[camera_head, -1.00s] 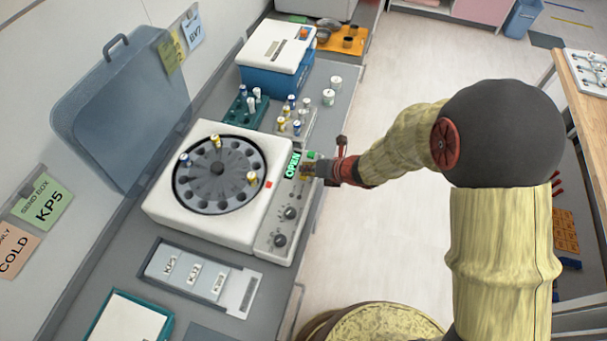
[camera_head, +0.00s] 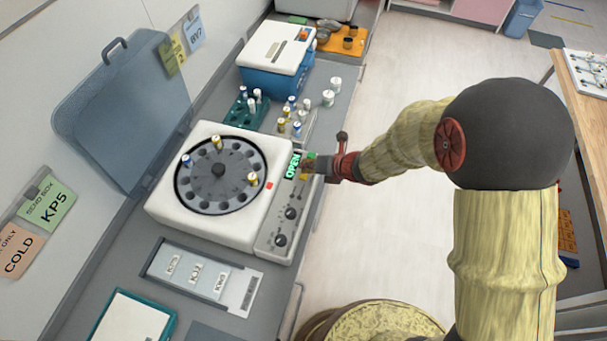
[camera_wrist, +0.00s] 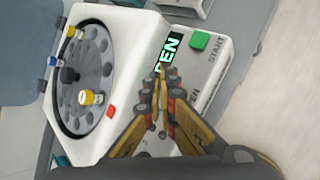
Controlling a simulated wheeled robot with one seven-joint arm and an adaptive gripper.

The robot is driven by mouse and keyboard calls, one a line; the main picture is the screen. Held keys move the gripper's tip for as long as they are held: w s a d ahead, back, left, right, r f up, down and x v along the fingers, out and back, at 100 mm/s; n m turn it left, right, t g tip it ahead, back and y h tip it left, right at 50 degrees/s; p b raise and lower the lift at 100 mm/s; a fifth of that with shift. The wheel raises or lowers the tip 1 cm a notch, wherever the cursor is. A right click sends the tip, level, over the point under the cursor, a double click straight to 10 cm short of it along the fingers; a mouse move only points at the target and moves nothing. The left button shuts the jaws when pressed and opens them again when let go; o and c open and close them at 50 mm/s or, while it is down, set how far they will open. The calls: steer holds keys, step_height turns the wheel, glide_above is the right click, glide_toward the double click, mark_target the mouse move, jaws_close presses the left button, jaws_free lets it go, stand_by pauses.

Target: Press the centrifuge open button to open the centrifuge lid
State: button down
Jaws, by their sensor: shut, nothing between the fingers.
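The white centrifuge (camera_head: 238,232) stands on the counter. Its translucent blue lid (camera_head: 125,115) is raised against the wall, exposing the dark rotor (camera_head: 205,190) with a few capped tubes. Its display (camera_head: 293,166) reads OPEN in green and also shows, partly covered, in the wrist view (camera_wrist: 170,45). A green START button (camera_wrist: 200,41) sits beside the display. A label ending in "EN" is partly visible beside my fingers; its button is hidden. My gripper (camera_wrist: 161,72) is shut and empty over the control panel, fingertips by the display. I cannot tell whether they touch the panel.
A tube rack (camera_head: 245,108) and loose vials (camera_head: 328,97) stand behind the centrifuge, before a blue-and-white box (camera_head: 275,58). A tray of labelled slides (camera_head: 203,278) lies in front.

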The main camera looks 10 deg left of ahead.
mark_target(306, 175)
steer(key=shift+r+p, duration=1.5)
steer(key=shift+r, duration=0.75)
